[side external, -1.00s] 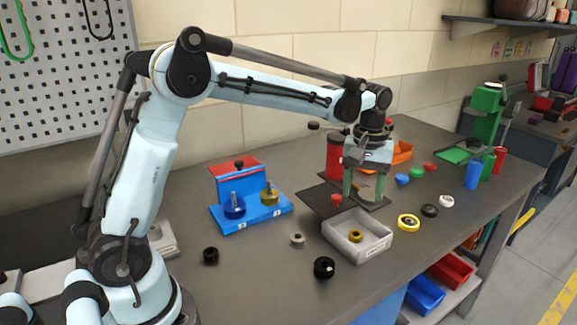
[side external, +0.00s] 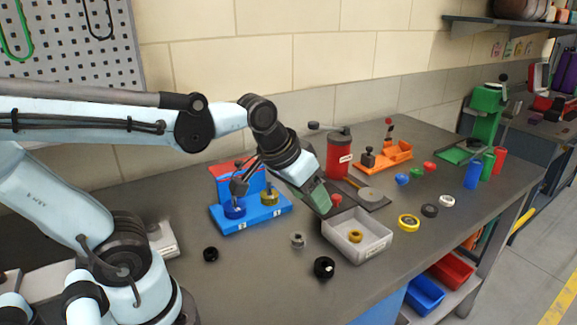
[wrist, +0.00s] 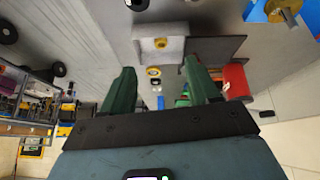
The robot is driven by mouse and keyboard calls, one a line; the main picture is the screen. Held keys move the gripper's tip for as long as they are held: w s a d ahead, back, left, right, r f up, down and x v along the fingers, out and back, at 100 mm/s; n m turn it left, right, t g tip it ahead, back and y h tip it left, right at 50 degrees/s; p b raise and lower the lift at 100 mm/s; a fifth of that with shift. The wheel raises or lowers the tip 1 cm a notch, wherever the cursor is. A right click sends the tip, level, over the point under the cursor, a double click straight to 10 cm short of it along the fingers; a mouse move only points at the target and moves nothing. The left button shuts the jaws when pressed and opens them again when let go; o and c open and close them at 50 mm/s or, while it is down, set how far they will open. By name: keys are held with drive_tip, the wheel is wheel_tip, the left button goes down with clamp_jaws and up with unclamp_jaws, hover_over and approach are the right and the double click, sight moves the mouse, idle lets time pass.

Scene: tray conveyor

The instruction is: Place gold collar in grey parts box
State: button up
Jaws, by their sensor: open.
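A gold collar (side external: 355,236) lies inside the grey parts box (side external: 372,246), on its floor. In the wrist view the collar (wrist: 160,43) shows in the box (wrist: 145,50) beyond my fingertips. Another gold part (side external: 269,197) sits on the right post of the blue fixture. My gripper (side external: 318,198) is tilted above the bench, between the blue fixture and the box in the side view. In the wrist view my gripper (wrist: 158,67) has its green fingers wide apart with nothing between them.
The blue fixture (side external: 252,218) also holds a blue part (side external: 234,209). A red canister (side external: 338,155) and dark plate (side external: 376,202) stand behind the box. A black knob (side external: 324,267) and grey collar (side external: 298,240) lie in front. A yellow ring (side external: 409,222) lies to the right.

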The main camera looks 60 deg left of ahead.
drive_tip(key=shift+s+f+m+t, duration=0.35)
drive_tip(key=shift+s+f, duration=0.15)
drive_tip(key=shift+s, duration=0.2)
drive_tip(key=shift+s+f+m+t, duration=0.35)
drive_tip(key=shift+s+f, duration=0.15)
drive_tip(key=shift+s, duration=0.15)
